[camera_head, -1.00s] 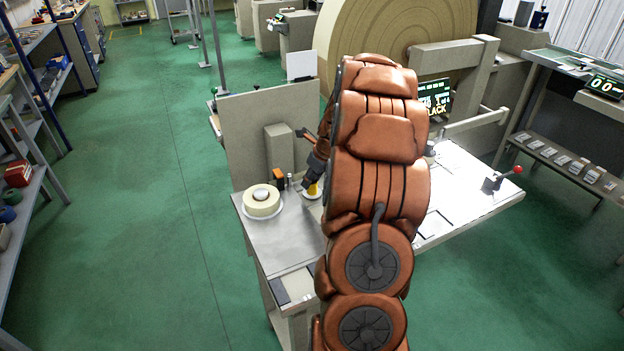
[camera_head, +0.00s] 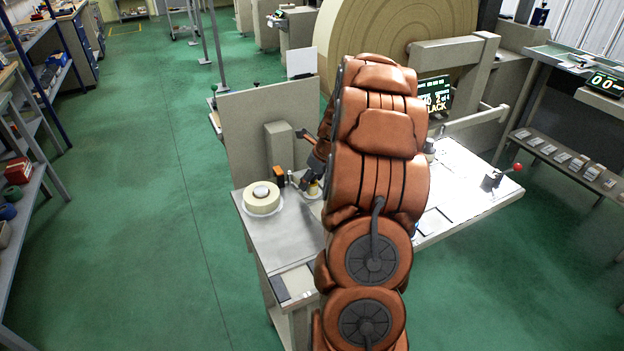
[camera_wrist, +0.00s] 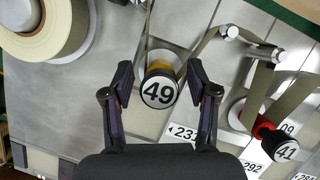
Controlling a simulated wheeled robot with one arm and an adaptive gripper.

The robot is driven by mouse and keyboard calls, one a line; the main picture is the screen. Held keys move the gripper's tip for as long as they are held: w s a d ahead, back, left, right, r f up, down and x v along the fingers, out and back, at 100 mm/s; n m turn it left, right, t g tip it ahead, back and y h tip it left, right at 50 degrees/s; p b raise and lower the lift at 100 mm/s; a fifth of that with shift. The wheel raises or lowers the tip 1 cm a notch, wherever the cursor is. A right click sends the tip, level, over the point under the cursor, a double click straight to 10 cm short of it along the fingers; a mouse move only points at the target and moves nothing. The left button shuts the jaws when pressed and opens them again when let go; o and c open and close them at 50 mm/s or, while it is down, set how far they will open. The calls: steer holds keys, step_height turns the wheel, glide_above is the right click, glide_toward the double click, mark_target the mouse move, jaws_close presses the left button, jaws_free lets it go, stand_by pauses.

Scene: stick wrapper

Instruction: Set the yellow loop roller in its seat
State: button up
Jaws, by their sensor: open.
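The yellow roller (camera_wrist: 160,69) stands between my gripper's fingers in the wrist view, its white cap marked 49 facing the camera. My gripper (camera_wrist: 163,90) is open, with one finger on each side of the roller and small gaps showing. An olive-grey strip runs close by the roller on both sides. The roller's foot is hidden, so I cannot tell how it sits in its seat. In the head view my gripper (camera_head: 312,186) is low over the bench and only a bit of yellow shows.
A cream tape roll (camera_head: 262,198) sits at the bench's left. In the wrist view, metal posts (camera_wrist: 230,33) and a red roller marked 41 (camera_wrist: 264,128) stand to the right, with strip around them. An upright panel (camera_head: 245,125) rises behind. A red-knobbed lever (camera_head: 494,180) is at the right.

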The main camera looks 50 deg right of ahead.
steer(key=b+v, duration=0.3)
steer(key=v, duration=0.9)
steer(key=s+a+n+g+y, duration=0.1)
steer(key=s+a+n+g, duration=0.15)
steer(key=a+n, duration=0.85)
steer(key=s+a+n+g, duration=0.1)
steer(key=s+a+n, duration=0.4)
steer(key=a, duration=1.1)
steer(key=s+a+f+n+g, duration=0.1)
steer(key=s+a+n, duration=0.4)
steer(key=s+n, duration=0.4)
steer(key=s+a+f+n+g+h, duration=0.1)
steer(key=s+a+n+g, duration=0.1)
steer(key=s+a+n, duration=0.3)
steer(key=s+n, duration=0.4)
steer(key=n, duration=0.1)
steer(key=shift+a+f, duration=0.3)
steer(key=shift+f, duration=0.1)
steer(key=shift+r+p, duration=0.45)
steer(key=shift+p, duration=0.2)
